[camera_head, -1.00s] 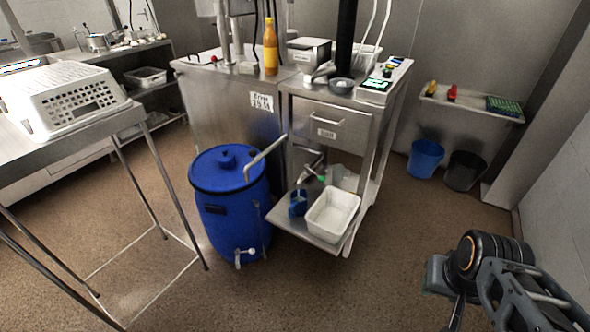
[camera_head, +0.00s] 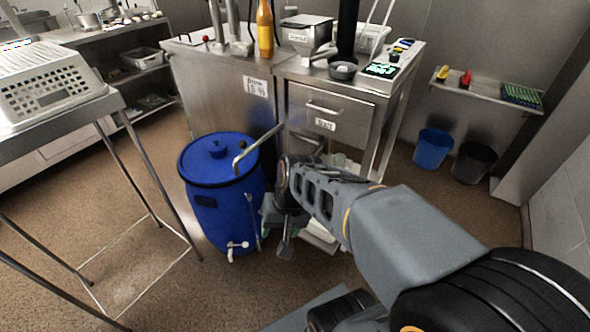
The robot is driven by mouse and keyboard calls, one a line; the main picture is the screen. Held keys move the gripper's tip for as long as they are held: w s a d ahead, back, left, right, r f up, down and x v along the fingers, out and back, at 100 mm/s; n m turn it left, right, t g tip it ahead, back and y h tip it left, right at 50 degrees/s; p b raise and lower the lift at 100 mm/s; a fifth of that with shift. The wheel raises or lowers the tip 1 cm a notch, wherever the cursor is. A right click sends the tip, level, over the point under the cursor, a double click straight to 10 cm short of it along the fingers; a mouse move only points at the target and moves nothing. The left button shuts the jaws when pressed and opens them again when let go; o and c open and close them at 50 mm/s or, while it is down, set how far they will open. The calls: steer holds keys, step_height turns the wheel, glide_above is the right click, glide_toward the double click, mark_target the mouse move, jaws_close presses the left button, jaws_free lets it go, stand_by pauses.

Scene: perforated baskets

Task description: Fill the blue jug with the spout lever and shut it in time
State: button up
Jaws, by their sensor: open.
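My arm reaches across the middle of the picture, and my gripper (camera_head: 283,238) hangs in front of the steel cart's lower shelf, just right of the blue barrel. It is open, and I see nothing between its fingers. The small blue jug and the steel spout over the lower shelf are hidden behind my arm and gripper. I cannot tell from here whether my gripper touches either of them, nor how the spout lever stands.
The big blue barrel (camera_head: 218,195) with a white tap (camera_head: 237,249) and bent pipe stands close left of my gripper. The steel cart (camera_head: 325,104) is behind my arm. A steel table (camera_head: 75,118) holds a white perforated basket (camera_head: 48,80). Blue (camera_head: 432,150) and black buckets (camera_head: 473,162) stand back right.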

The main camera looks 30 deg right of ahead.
steer(key=w+d+f+m+t+y+b, duration=0.35)
steer(key=w+m, duration=0.25)
steer(key=m, duration=0.3)
steer(key=w+d+f+m+t+y+b, duration=0.2)
steer(key=w+f+m+t+y, duration=0.35)
steer(key=m, duration=0.45)
steer(key=w+d+f+m+t+h+b, duration=0.1)
steer(key=d+f+m+t+h+b, duration=0.2)
steer(key=d+m+h, duration=0.45)
steer(key=w+d+f+m+t+h+b, duration=0.1)
steer(key=d+f+m+t+h, duration=0.35)
steer(key=d+m, duration=0.65)
steer(key=w+d, duration=0.1)
steer(key=w, duration=0.3)
steer(key=w+d+n+b, duration=0.1)
steer(key=w, duration=0.2)
steer(key=w+d+r+n+b, duration=0.1)
steer(key=w, duration=0.3)
steer(key=shift+w+h, duration=0.3)
steer(key=shift+w+d, duration=0.1)
steer(key=shift+w, duration=0.45)
jaws_close()
